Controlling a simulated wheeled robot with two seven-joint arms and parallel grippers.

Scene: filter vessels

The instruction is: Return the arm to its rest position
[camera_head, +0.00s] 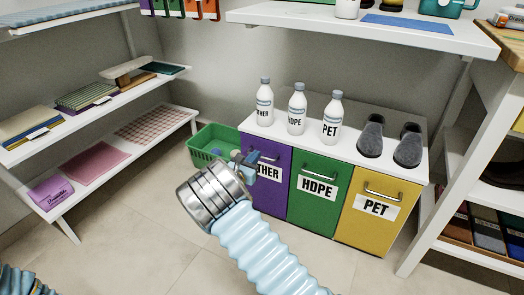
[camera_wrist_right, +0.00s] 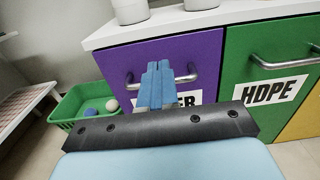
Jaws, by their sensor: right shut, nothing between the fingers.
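My right arm comes up from the bottom middle of the head view. Its gripper (camera_head: 246,166) is in front of the purple OTHER drawer (camera_head: 262,196), close to the drawer's handle. In the wrist view the two blue fingers of the gripper (camera_wrist_right: 154,84) are together with nothing between them. They overlap the purple drawer's handle (camera_wrist_right: 188,75) in the picture; I cannot tell whether they touch it. The purple drawer looks shut. Only a small ribbed part of my left arm shows at the bottom left of the head view; its gripper is out of view.
Green HDPE (camera_head: 317,190) and yellow PET (camera_head: 372,212) drawers stand to the right, all shut. Labelled bottles (camera_head: 297,108) stand on the white top. A green basket (camera_head: 204,146) sits on the floor, left of the cabinet. White shelves (camera_head: 110,115) stand at left. Floor in front is clear.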

